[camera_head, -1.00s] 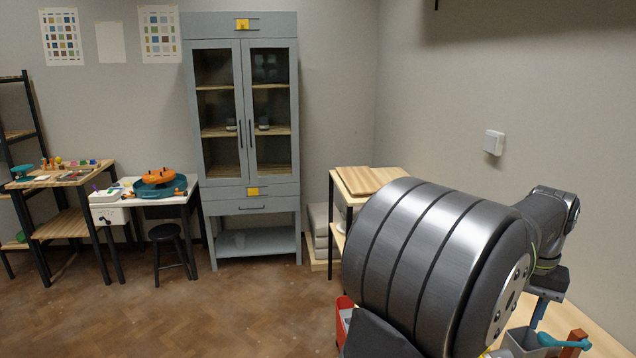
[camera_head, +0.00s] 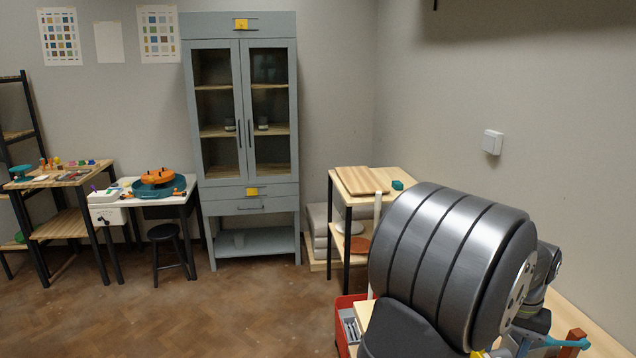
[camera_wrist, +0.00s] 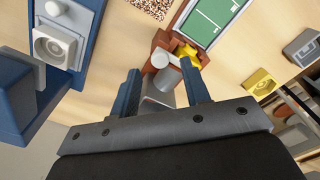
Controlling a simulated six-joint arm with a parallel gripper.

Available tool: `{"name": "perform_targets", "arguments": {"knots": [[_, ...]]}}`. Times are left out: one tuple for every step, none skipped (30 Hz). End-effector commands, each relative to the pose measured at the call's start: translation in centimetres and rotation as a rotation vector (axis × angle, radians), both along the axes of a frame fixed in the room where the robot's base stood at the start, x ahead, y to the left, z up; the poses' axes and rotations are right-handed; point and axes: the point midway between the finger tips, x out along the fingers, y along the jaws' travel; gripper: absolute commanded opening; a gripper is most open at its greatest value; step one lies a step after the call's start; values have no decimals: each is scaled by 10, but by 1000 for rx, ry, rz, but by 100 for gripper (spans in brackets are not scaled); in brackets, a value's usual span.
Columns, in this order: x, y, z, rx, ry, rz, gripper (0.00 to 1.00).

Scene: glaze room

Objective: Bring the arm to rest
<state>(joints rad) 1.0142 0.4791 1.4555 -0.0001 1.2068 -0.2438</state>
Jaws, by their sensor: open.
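My arm folds across the lower right of the head view, and its large grey links hide most of the bench there. My gripper (camera_wrist: 160,72) shows in the wrist view with its two blue fingers apart. A grey cylindrical part and a reddish-brown stand (camera_wrist: 160,57) show beyond and between the fingers. I cannot tell how far they are from the fingertips. Nothing is seen held. In the head view the gripper is hidden behind the arm.
In the wrist view, a blue device (camera_wrist: 60,45) is at left, a green panel (camera_wrist: 212,18) at top and a yellow block (camera_wrist: 260,82) at right. In the head view, a red bin (camera_head: 345,318) sits beside my arm. A grey cabinet (camera_head: 243,207) stands behind open floor.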

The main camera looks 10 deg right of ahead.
Motion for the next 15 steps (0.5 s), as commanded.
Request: {"name": "perform_targets", "arguments": {"knots": [[0,1,-12,4,2,0,43],[-1,1,-18,4,3,0,43],[0,1,-26,4,2,0,43],[-1,1,-32,4,3,0,43],[0,0,-28,0,0,-27,43],[0,0,-27,0,0,-62,43],[0,0,-27,0,0,-87,43],[0,0,-27,0,0,-112,43],[0,0,-27,0,0,-145,43],[0,0,-27,0,0,-170,43],[0,0,-27,0,0,-194,43],[0,0,-27,0,0,-227,43],[0,0,-27,0,0,-251,43],[0,0,-27,0,0,-276,43],[0,0,-27,0,0,-308,43]]}}
